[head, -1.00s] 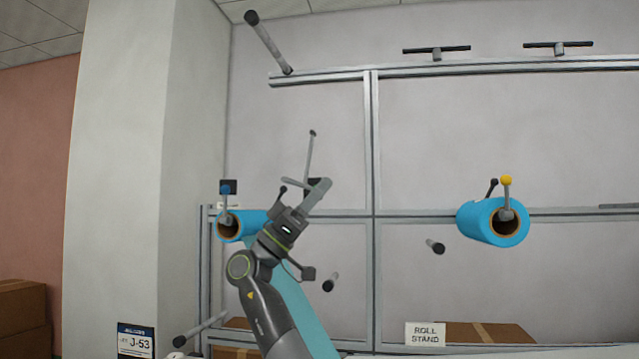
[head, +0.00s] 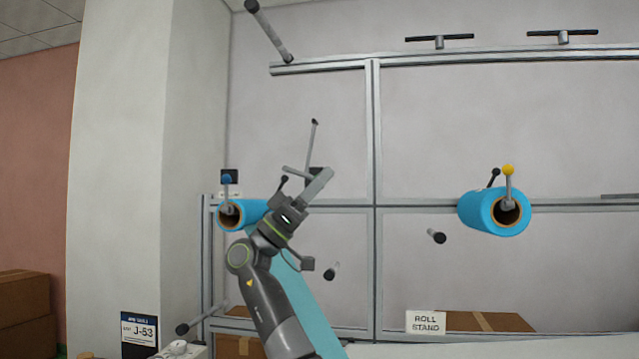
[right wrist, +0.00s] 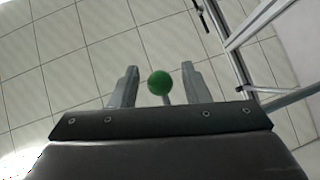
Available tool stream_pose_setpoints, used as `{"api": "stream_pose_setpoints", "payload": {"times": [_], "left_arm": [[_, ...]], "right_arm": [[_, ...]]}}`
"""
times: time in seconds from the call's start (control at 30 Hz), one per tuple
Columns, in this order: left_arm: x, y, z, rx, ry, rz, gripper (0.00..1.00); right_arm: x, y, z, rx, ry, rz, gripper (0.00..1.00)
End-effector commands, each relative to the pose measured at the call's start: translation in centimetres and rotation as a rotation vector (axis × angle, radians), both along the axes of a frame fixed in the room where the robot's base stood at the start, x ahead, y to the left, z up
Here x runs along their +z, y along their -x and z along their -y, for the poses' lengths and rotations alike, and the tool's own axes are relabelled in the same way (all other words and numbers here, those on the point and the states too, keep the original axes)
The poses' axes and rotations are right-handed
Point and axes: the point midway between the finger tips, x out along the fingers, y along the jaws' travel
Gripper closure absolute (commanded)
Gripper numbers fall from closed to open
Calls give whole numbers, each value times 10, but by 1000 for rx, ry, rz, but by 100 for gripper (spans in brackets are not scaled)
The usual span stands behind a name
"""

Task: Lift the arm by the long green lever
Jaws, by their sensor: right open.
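The green knob (right wrist: 160,83) of the lever shows in the right wrist view, between the two open fingers, with a short grey stem below it. I cannot tell whether the fingers touch it. In the head view I cannot make out the green knob; my right gripper (head: 308,172) is in front of that area. The gripper is open and points up to the right, before the stand's left part. A thin grey rod (head: 311,145) rises just beyond the fingers. My left gripper is not in view.
A blue roll (head: 250,212) with a blue-knobbed lever (head: 226,180) is left of my gripper. Another blue roll (head: 482,212) with a yellow-knobbed lever (head: 509,172) is at the right. Dark-ended pegs (head: 436,236) stick out of the grey frame (head: 374,130). A pale blue web hangs behind my arm.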

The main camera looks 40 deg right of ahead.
Motion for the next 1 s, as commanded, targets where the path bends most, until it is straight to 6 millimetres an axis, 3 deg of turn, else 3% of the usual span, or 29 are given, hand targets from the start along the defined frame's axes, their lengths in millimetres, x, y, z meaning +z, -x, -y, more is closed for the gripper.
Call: {"api": "stream_pose_setpoints", "payload": {"times": [0.17, 0.7, 1.0], "left_arm": [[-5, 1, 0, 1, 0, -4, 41], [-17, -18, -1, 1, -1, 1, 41], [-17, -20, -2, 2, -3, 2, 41]], "right_arm": [[-18, -9, -12, 3, -2, -3, 58], [-110, -54, -83, 1, -1, -3, 58], [-128, -63, -97, -1, 0, -1, 58]]}}
